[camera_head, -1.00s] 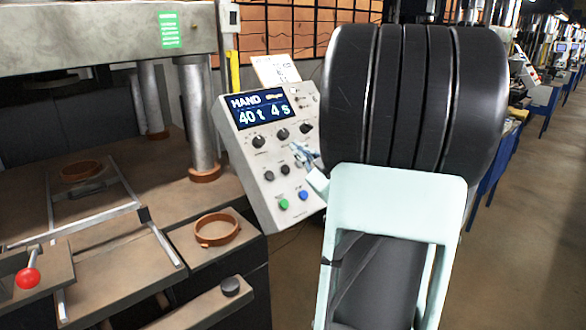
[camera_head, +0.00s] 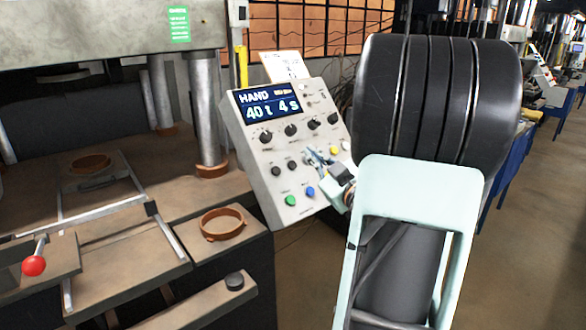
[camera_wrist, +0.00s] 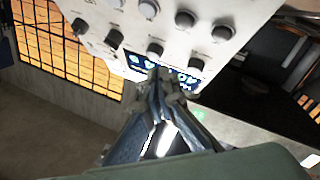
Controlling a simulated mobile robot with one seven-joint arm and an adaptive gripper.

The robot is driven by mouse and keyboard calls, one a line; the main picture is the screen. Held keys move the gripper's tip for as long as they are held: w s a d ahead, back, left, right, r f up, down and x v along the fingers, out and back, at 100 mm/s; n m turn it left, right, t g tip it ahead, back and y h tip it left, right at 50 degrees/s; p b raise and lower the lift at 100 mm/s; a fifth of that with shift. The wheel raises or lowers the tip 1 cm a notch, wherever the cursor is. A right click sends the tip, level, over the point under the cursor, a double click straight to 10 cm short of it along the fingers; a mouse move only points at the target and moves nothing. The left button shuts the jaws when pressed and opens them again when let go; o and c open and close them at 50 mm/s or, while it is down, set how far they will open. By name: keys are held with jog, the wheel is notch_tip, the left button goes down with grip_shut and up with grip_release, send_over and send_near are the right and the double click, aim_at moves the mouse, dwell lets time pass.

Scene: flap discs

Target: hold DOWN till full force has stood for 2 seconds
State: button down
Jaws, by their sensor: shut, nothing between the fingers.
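The control panel (camera_head: 290,150) is a tilted pale box beside the press. Its display (camera_head: 268,103) reads HAND, 40 t and 4 s. Below it are dark knobs and several buttons, including a green button (camera_head: 290,201), a blue button (camera_head: 310,191) and a yellow button (camera_head: 334,150). The button labels are too small to read, so I cannot tell which is DOWN. My gripper (camera_head: 318,160) is shut and empty in front of the panel's lower right half. In the wrist view its fingertips (camera_wrist: 165,78) overlap the display's edge; contact cannot be told.
The press has a heavy upper beam (camera_head: 100,25), steel columns (camera_head: 204,110) and a lower bed. A brown ring (camera_head: 222,224) lies on the ledge in front. A red-knobbed lever (camera_head: 33,266) is at the left. Open floor (camera_head: 530,250) lies to the right.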

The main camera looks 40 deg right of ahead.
aim_at(292, 165)
jog(key=shift+w+a+f+b, duration=0.1)
jog(key=shift+w+f+b, duration=0.65)
jog(key=shift+w+f, duration=0.3)
jog(key=shift+w+a+f+b, duration=0.1)
jog(key=shift+w+f+b, duration=0.7)
jog(key=shift+w, duration=0.4)
jog(key=shift+w+f, duration=0.1)
jog(key=shift+f, duration=0.05)
jog(key=shift+w+f+b, duration=0.2)
jog(key=shift+w+b, duration=0.05)
jog(key=shift+b, duration=0.3)
